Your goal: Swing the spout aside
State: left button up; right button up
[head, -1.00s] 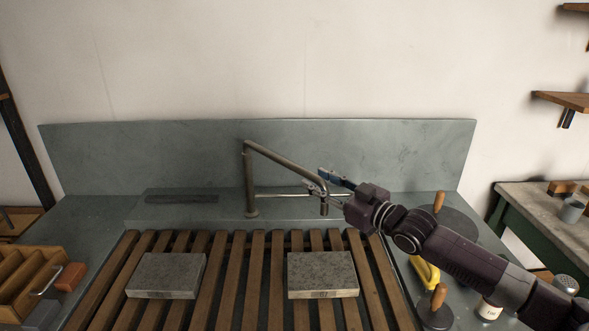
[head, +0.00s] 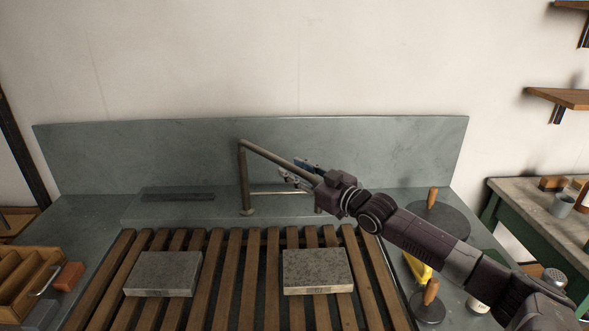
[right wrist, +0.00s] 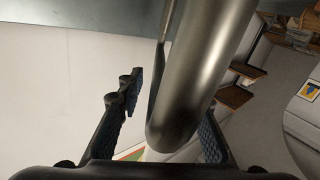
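The spout (head: 270,155) is a grey-brown metal pipe. It runs from the top of an upright post (head: 246,185) at the back of the sink, slanting to the right and toward me. Its outer end is hidden behind my right gripper (head: 298,175) in the head view. In the right wrist view the pipe (right wrist: 205,75) passes between the two dark fingers of the gripper (right wrist: 165,120). The fingers are apart. The left finger has a clear gap to the pipe; the right one is close beside it, and I cannot tell whether it touches. My left gripper is not in view.
A wooden slatted rack (head: 225,300) lies in front, bearing two grey stone slabs, left (head: 163,272) and right (head: 317,270). A grey backsplash (head: 150,155) stands behind the spout. Wooden-handled discs (head: 428,305) and a yellow object (head: 417,268) lie under my right arm.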

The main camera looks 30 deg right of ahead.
jog(key=shift+c, duration=0.3)
grip_shut()
jog(key=shift+a, duration=0.1)
